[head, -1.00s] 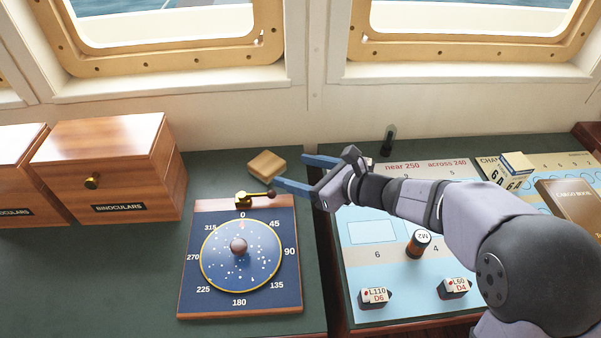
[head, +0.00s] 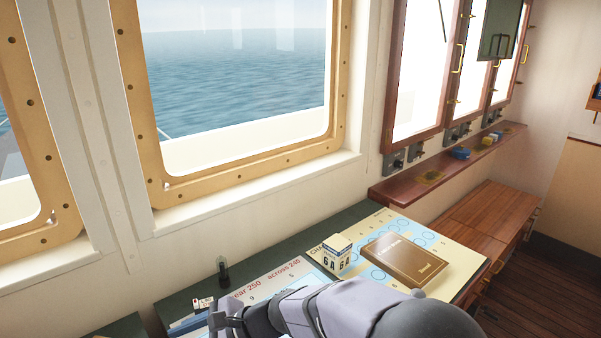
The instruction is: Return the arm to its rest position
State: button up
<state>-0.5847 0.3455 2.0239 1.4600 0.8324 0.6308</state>
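My arm (head: 345,310) reaches in from the bottom of the head view, over the near edge of the light blue chart board.
A brown cargo book (head: 405,259) lies on the yellow chart (head: 455,262) right of my arm. A white block marked 6A (head: 337,254) stands beside it. A dark bottle-like piece (head: 222,273) stands behind my gripper. A wooden shelf (head: 440,168) runs along the right wall.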

jog(key=s+d+n+h+p, duration=0.1)
jog(key=d+n+h, duration=0.1)
jog(key=d, duration=0.6)
jog(key=s+d+n+h+p, duration=0.1)
jog(key=d+n+h, duration=0.1)
jog(key=d, duration=0.6)
jog(key=s+d+f+n+h+p, duration=0.1)
jog(key=d+n, duration=0.3)
jog(key=d, duration=0.5)
jog(key=shift+s+d+n+h+p, duration=0.1)
jog(key=shift+s+n+h+p, duration=0.3)
jog(key=shift+h, duration=0.5)
jog(key=s+d+f+n+h, duration=0.1)
jog(key=d+n+h, duration=0.1)
jog(key=d, duration=0.6)
jog(key=s+d+f+n+h, duration=0.2)
jog(key=d, duration=0.6)
jog(key=shift+s+d+f+t+h+p, duration=0.2)
jog(key=shift+s+t+h+p, duration=0.1)
jog(key=shift+t+p, duration=0.1)
